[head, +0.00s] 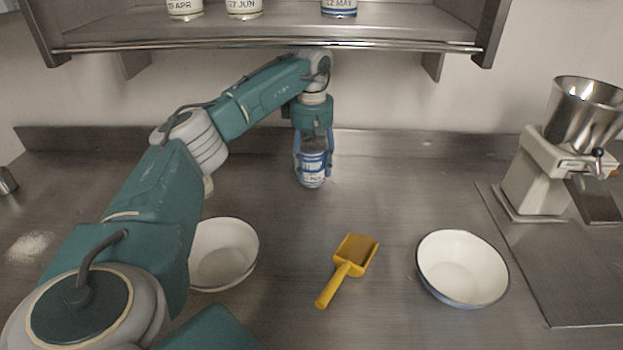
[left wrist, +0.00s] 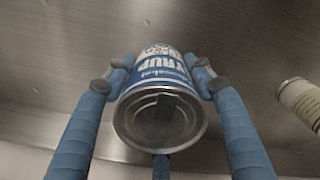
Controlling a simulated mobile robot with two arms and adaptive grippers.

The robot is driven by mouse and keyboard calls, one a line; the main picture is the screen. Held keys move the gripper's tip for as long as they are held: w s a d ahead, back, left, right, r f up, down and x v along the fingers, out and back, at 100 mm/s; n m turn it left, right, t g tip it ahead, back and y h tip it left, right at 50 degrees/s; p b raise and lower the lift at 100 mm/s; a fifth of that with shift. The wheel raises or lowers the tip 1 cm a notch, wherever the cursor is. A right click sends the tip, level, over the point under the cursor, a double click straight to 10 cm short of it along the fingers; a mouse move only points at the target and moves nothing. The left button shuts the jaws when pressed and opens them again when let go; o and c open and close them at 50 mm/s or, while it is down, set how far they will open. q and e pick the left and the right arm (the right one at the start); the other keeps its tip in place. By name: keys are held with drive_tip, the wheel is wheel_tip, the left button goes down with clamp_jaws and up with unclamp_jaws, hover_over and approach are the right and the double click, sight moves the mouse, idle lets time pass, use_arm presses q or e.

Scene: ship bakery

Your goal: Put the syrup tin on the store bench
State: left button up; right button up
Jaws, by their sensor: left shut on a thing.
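The syrup tin (head: 312,170), blue and white with a printed label, is held upright at the back middle of the bench. My left gripper (head: 313,158) points down and is shut around it. In the left wrist view the tin (left wrist: 163,115) sits between the blue fingers, its metal end facing the camera and "SYRUP" showing upside down. The steel store bench (head: 390,190) lies beneath; I cannot tell whether the tin touches it. My right gripper is not in view.
A white bowl (head: 222,254), a yellow scoop (head: 347,268) and another white bowl (head: 462,268) stand in front. A grinder (head: 540,170) is at right. A shelf (head: 280,28) with dated containers overhangs the back. A cream container (left wrist: 301,100) shows in the left wrist view.

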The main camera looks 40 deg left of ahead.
sight(312, 182)
use_arm(q)
wheel_tip(312, 182, down, 2)
drive_tip(key=shift+s+f, duration=0.1)
drive_tip(key=shift+s, duration=0.05)
wheel_tip(312, 182, down, 3)
drive_tip(key=shift+r+p, duration=0.15)
drive_tip(key=shift+p, duration=0.5)
drive_tip(key=shift+f+p, duration=0.35)
drive_tip(key=shift+p, duration=0.05)
drive_tip(key=shift+w+a+f, duration=0.15)
drive_tip(key=shift+w+f, duration=0.05)
drive_tip(key=shift+f, duration=0.15)
drive_tip(key=shift+f, duration=0.1)
drive_tip(key=o, duration=1.7)
drive_tip(key=shift+s, duration=0.1)
